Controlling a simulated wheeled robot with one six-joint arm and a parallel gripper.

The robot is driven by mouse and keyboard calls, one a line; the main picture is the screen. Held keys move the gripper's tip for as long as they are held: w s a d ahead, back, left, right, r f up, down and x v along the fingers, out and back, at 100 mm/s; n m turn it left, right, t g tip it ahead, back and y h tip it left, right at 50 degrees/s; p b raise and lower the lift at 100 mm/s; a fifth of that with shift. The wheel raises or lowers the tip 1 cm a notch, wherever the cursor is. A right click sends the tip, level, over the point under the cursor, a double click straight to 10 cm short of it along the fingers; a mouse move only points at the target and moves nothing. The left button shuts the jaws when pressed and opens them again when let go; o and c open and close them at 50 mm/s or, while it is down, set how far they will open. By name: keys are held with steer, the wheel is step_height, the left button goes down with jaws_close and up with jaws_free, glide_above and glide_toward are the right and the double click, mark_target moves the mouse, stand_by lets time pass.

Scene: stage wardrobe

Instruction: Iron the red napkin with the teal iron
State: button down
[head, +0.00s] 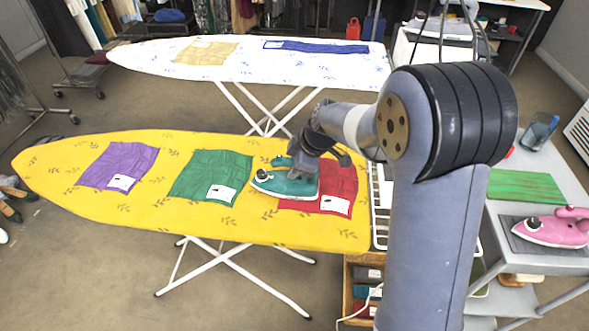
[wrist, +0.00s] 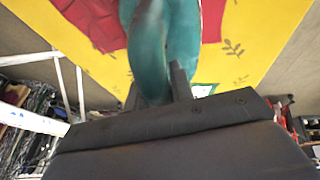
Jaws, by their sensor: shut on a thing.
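The teal iron (head: 284,184) is on the yellow ironing board, its front over the board between the green and red napkins and its rear over the left part of the red napkin (head: 338,186). My gripper (head: 302,160) is shut on the iron's handle from above. In the wrist view the teal handle (wrist: 150,50) sits between the fingers, and red cloth (wrist: 95,20) shows beside it. The red napkin looks wrinkled and has a white label at its lower right. I cannot tell whether the soleplate touches the cloth.
The yellow board (head: 60,165) also holds a purple napkin (head: 118,166) and a green napkin (head: 211,177). A white board (head: 140,55) stands behind with a tan cloth and a blue cloth. A pink iron (head: 545,231) stands on the right cart.

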steer(key=shift+s+d+f+b, duration=0.1)
steer(key=shift+d+b, duration=2.4)
steer(key=shift+d, duration=1.35)
steer(key=shift+d+b, duration=0.85)
steer(key=shift+d, duration=1.3)
steer(key=shift+w+d+p, duration=0.15)
steer(key=shift+w+p, duration=0.3)
steer(key=shift+w, duration=1.9)
steer(key=shift+w+a+b, duration=0.15)
steer(key=shift+a+b, duration=0.2)
steer(key=shift+a, duration=2.7)
steer(key=shift+w+a, duration=0.1)
steer(key=shift+a, duration=2.9)
steer(key=shift+w+p, duration=1)
steer(key=shift+w, duration=1.45)
steer(key=shift+d, duration=0.15)
